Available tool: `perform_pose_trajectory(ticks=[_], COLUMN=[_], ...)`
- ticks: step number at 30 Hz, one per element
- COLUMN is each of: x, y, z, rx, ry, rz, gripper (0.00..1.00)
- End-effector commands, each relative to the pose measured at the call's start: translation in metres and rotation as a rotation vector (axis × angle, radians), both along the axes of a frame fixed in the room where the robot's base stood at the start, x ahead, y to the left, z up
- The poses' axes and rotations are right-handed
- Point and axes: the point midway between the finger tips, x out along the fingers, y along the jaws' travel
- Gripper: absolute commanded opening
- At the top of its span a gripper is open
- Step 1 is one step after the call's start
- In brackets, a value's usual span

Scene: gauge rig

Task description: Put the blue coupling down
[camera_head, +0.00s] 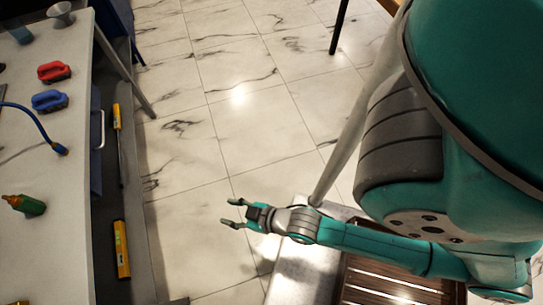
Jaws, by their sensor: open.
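A blue hose (28,113) lies on the pale worktop at the left, and the blue coupling (60,149) is at its end, close to the worktop's right edge. Nothing grips the coupling. My gripper (231,213) is open and empty. It is over the tiled floor, well to the right of the worktop and apart from the coupling, with its fingers pointing left.
On the worktop (45,235) are a blue block-like device (50,101), a red one (54,72), a green bottle-like item (25,204) and a grey funnel-shaped piece (61,14). Yellow levels (122,250) lie on a lower shelf. Open floor (200,150) separates my gripper from the bench.

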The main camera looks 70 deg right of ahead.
Motion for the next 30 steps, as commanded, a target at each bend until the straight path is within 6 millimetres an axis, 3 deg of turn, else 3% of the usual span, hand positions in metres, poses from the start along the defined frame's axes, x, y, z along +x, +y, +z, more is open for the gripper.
perform_pose_trajectory(ticks=[1,6,12,19,30], x=[-0.019,-0.068,-0.112,-0.133,-0.135], y=[0.0,0.001,0.002,0.003,0.003], z=[0.009,0.05,0.104,0.14,0.145], rx=[0.001,0.006,0.014,0.019,0.021], ry=[-0.012,-0.084,-0.164,-0.218,-0.224], rz=[-0.002,-0.008,-0.008,-0.004,-0.004], gripper=[0.48,0.48,0.48,0.48,0.48])
